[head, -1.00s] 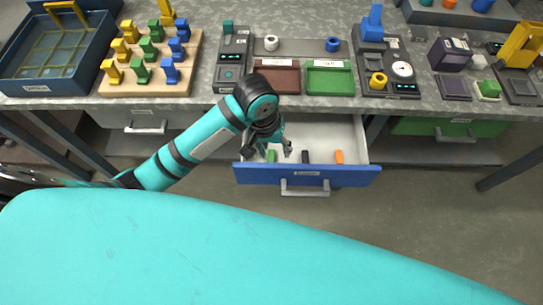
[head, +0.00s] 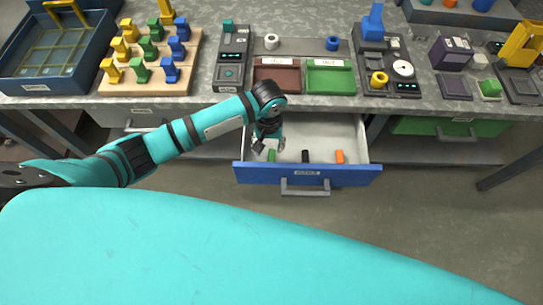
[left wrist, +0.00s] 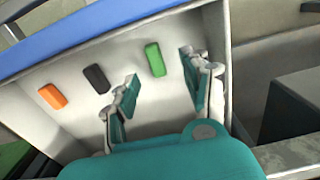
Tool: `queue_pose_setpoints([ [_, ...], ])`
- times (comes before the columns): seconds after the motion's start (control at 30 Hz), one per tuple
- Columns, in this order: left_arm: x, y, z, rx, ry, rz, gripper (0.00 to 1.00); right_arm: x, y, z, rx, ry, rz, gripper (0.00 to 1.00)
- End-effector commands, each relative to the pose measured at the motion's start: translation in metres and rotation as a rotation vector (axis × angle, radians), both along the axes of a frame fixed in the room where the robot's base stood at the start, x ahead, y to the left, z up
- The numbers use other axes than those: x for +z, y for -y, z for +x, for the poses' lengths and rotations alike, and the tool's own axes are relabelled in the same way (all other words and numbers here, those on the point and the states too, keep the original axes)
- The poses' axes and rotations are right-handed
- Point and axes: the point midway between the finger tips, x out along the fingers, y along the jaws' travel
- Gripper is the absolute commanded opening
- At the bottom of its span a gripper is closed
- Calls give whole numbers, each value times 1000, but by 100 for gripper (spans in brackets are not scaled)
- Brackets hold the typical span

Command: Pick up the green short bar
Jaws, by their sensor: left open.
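The green short bar (head: 271,156) lies on the floor of the open drawer (head: 307,176), near its left front. In the left wrist view the green bar (left wrist: 155,59) shows just ahead of and between the two fingers. My left gripper (head: 268,146) is open and empty, over the left part of the drawer. In the left wrist view the open gripper (left wrist: 157,90) has a finger to each side, and the bar is apart from both. My right gripper is not in view.
A black bar (head: 305,156) and an orange bar (head: 339,156) lie to the right in the same drawer. The drawer walls surround the bars. The worktop (head: 218,99) behind holds a peg board (head: 150,88), bins and devices.

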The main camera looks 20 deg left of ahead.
Motion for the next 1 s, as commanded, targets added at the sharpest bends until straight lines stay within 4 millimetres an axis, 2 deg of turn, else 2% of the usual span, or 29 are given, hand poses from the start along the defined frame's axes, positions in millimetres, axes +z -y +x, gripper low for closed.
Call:
queue_pose_setpoints([
  [0.17, -11, 1, 0, -1, -1, 0, 48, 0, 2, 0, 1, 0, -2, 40],
  [0.5, -55, 7, -1, -1, 0, 0, 48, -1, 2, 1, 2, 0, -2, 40],
  [0.77, -58, 7, -1, -2, 1, -1, 48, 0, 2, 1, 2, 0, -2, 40],
  [1.0, -58, 7, -1, -1, 1, -1, 19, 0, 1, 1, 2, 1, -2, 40],
])
